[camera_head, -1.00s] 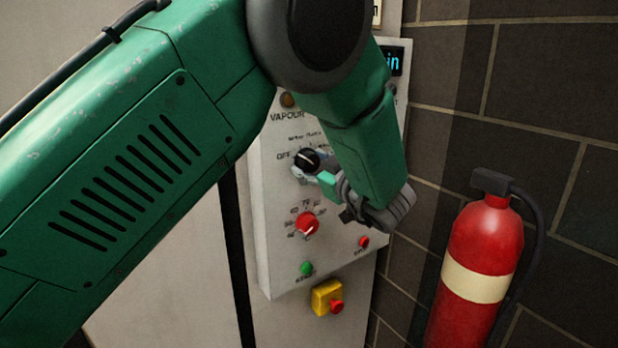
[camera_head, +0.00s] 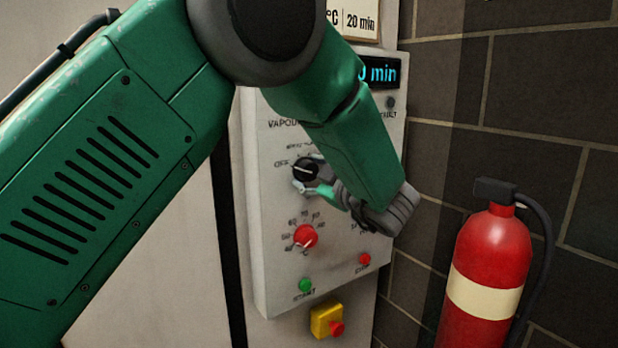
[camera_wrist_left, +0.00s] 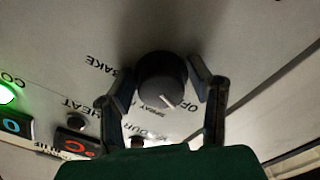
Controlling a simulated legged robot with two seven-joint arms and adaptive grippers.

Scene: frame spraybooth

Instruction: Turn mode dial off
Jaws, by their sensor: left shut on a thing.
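The mode dial (camera_head: 305,170) is a black round knob on the pale control panel, below the VAPOUR label and beside the OFF label. In the left wrist view the dial (camera_wrist_left: 163,78) sits between the two fingers, and its white pointer mark points down and right, toward the gap between the OFF and SPRAY labels. My left gripper (camera_head: 302,183) is shut on the dial, with a finger on each side; the left wrist view shows both fingertips (camera_wrist_left: 159,80) at its sides. The arm hides the panel right of the dial. My right gripper is not in view.
Below the dial are a red-capped temperature knob (camera_head: 305,237), a green button (camera_head: 305,285), a red button (camera_head: 364,259) and a yellow box with a red button (camera_head: 327,321). A lit display (camera_head: 380,72) is above. A red fire extinguisher (camera_head: 488,275) stands at the right by the brick wall.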

